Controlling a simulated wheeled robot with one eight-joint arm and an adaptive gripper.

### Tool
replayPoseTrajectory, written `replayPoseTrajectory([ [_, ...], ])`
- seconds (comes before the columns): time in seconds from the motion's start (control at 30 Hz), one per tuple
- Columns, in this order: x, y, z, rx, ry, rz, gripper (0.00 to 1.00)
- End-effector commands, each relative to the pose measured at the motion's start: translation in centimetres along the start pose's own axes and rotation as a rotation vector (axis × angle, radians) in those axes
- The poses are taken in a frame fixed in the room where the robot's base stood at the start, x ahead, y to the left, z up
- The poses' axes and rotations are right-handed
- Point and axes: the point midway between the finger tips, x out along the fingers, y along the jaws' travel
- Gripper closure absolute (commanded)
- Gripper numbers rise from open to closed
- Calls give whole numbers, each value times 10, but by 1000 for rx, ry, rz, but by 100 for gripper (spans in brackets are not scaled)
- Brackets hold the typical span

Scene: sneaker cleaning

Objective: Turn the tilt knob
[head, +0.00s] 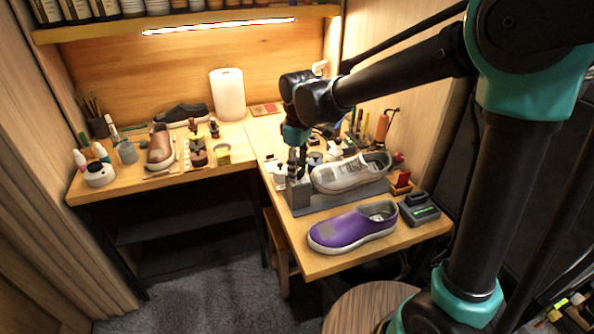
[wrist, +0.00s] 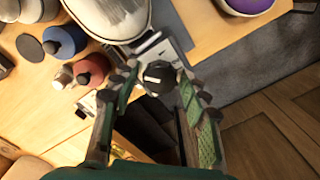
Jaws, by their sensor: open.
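The tilt knob (wrist: 158,77) is a dark round knob with a white pointer mark, seen in the wrist view. It sits at the end of a grey stand (head: 300,194) that carries a white-grey sneaker (head: 345,173) in the head view; the sneaker's edge also shows in the wrist view (wrist: 110,14). My gripper (wrist: 159,88) is open, with one finger on each side of the knob. I cannot tell whether either finger touches it. In the head view my gripper (head: 297,163) points down at the stand's left end.
A purple shoe (head: 350,228) lies in front of the stand, with a dark device (head: 419,209) to its right. The bench edge drops to open floor.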

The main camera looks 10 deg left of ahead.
Motion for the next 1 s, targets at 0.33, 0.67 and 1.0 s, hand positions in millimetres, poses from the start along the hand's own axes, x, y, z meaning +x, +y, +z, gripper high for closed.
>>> replayPoseTrajectory([
  [0.33,0,0,0,336,0,0,55],
  [0.67,0,0,0,566,0,0,55],
  [1.0,0,0,0,820,0,0,55],
])
